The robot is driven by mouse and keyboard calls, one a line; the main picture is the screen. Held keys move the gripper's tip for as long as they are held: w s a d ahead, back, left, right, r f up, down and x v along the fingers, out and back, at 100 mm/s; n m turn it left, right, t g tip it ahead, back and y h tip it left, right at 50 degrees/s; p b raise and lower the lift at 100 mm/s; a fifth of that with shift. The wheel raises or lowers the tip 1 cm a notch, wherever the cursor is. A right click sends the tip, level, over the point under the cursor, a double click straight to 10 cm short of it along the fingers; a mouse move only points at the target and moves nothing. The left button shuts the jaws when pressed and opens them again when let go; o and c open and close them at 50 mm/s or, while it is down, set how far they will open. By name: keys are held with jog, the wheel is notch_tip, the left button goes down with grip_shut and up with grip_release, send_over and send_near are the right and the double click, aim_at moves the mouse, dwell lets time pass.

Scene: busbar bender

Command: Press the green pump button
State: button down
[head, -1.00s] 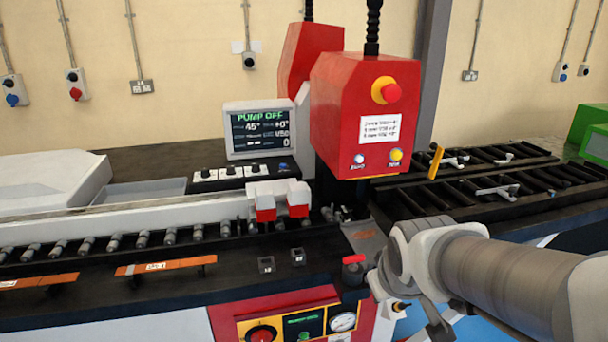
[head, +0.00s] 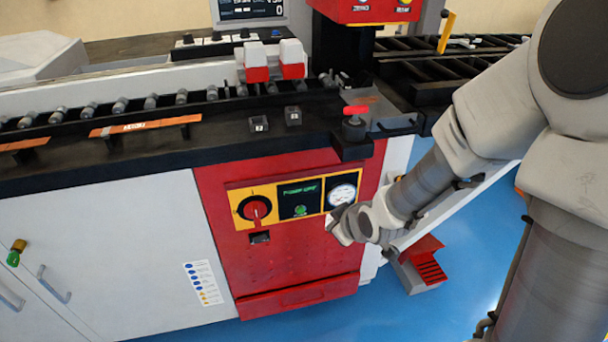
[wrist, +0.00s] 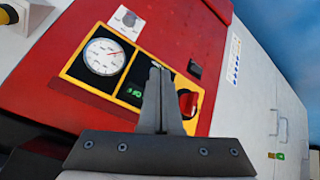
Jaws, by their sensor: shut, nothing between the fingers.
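The green pump button (head: 300,210) sits low on a black panel with green "PUMP OFF" lettering, on the red front of the machine. In the wrist view a small green lit spot on the black panel (wrist: 135,92) shows just left of my fingers. My gripper (wrist: 158,75) is shut and empty, its fingertips pointing at the yellow-framed panel. In the head view my gripper (head: 335,228) is in front of the panel's lower right side, below the gauge. I cannot tell how far the fingertips are from the panel face, but no contact shows.
A red rotary switch (head: 256,208) is left of the button and a round gauge (head: 342,194) is right of it. A red pedal (head: 425,265) is on the blue floor.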

aim_at(301, 210)
jog(key=a+f+n+y+b, duration=0.1)
jog(key=a+f+y+b, duration=0.1)
jog(key=a+f+b, duration=0.2)
notch_tip(301, 210, down, 4)
jog(key=shift+r, duration=0.1)
jog(key=shift+w, duration=0.15)
jog(key=w+a, duration=0.2)
jog(key=w, duration=0.6)
jog(key=shift+w+a+b, duration=0.2)
jog(key=shift+a+b, duration=0.05)
jog(key=shift+b, duration=0.05)
jog(key=shift+w, duration=0.15)
dwell(1.7)
jog(key=shift+w+a, duration=0.1)
jog(key=shift+w, duration=0.15)
